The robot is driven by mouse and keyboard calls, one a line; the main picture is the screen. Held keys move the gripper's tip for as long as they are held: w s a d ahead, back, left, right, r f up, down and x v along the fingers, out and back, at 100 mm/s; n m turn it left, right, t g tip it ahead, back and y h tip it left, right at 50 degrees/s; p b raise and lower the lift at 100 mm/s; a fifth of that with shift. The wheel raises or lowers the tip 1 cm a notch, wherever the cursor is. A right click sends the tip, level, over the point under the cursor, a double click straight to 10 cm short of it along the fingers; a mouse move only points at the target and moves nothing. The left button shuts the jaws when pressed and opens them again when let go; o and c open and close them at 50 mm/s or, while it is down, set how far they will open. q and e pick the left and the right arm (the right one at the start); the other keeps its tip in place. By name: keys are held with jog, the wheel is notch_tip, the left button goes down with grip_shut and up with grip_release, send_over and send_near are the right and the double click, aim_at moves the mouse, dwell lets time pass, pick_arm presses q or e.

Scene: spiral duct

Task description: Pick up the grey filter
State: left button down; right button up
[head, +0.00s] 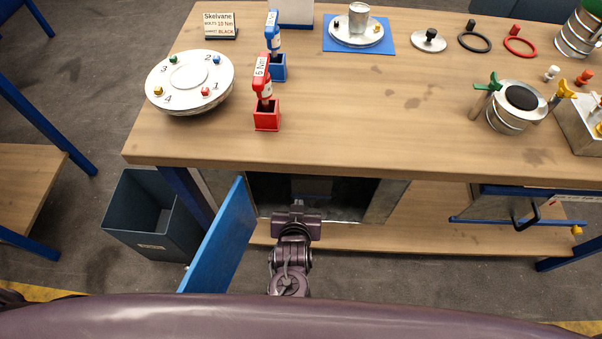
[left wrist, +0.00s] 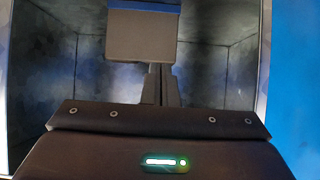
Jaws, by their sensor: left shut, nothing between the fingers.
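A grey block with a blue strip along its top, which looks like the grey filter (left wrist: 142,38), is inside the open metal-walled compartment in the left wrist view. In the head view the compartment (head: 385,203) is dark inside, and the block is hard to make out. My left gripper (head: 298,204) is at the compartment's mouth, pointing in. In the left wrist view its fingers (left wrist: 158,70) are shut and empty, in line with the block's lower edge; I cannot tell whether they touch it. My right gripper is not in view.
A blue door (head: 218,238) stands open left of my left arm. The wooden tabletop (head: 350,120) overhangs the compartment. A dark bin (head: 150,215) stands at the left. A light grey panel with a blue edge (head: 292,12) is on the table's far side. A drawer handle (head: 525,215) sticks out at right.

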aim_at(301, 179)
pick_arm(q)
jog(key=w, duration=1)
jog(key=shift+w, duration=0.15)
jog(key=shift+f+p, duration=0.3)
jog(key=shift+p, duration=0.1)
jog(key=shift+f, duration=0.4)
jog(key=shift+s+f, duration=0.1)
jog(key=shift+s, duration=0.1)
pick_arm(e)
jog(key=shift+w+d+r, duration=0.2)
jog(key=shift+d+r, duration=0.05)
